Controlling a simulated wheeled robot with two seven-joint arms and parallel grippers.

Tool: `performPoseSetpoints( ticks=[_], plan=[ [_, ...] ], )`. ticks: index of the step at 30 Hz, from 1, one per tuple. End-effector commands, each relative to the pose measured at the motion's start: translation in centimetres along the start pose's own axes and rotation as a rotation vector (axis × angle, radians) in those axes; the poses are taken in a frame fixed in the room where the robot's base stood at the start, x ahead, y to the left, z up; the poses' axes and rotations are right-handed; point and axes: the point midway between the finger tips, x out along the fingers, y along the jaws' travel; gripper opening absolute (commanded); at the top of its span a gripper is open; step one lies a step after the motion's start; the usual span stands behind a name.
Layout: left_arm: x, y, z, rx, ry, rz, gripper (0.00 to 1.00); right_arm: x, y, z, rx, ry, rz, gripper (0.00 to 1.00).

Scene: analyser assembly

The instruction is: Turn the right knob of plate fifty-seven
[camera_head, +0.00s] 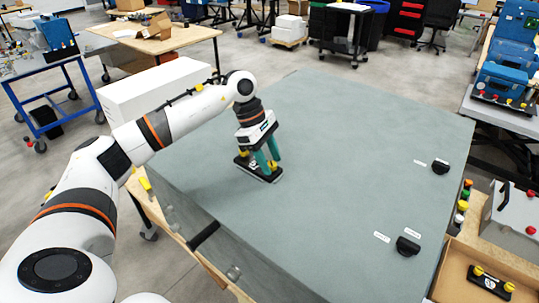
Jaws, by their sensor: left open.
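A dark plate (266,175) with yellow knobs lies on the large grey-green table top. Its left knob (243,154) shows beside my gripper, and its right knob (273,165) shows at the fingertips. My left gripper (267,160) points down over the right part of this plate, its two teal fingers apart around or just above the right knob; I cannot tell whether they touch it. No number is readable on the plate. A similar dark plate with yellow knobs (490,282) lies in a cardboard box at the lower right. My right gripper is out of view.
Two black rounded parts, one far (440,167) and one near (408,246), stand on the table's right side by small white labels. Coloured buttons (463,205) line the right edge. The middle of the table (340,170) is clear. A white box (150,95) stands behind my arm.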

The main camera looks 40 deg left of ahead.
Motion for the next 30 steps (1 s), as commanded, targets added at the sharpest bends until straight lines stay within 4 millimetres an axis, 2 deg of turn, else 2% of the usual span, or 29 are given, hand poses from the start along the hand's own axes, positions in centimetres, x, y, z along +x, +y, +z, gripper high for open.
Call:
performPoseSetpoints(
  ticks=[10, 18, 23, 30],
  plan=[
    [0.4, 0.0, 0.0, 0.0, 0.0, 0.0, 0.43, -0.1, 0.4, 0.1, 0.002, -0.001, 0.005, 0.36],
    [0.4, 0.0, 0.0, -0.001, 0.0, 0.0, 0.0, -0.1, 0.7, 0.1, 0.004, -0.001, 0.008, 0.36],
    [0.4, 0.0, 0.1, -0.009, 0.0, -0.004, 0.0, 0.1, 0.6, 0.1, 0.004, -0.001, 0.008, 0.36],
    [0.6, 0.1, 0.2, -0.09, 0.0, -0.041, 0.0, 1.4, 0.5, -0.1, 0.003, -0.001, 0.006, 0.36]
  ],
)
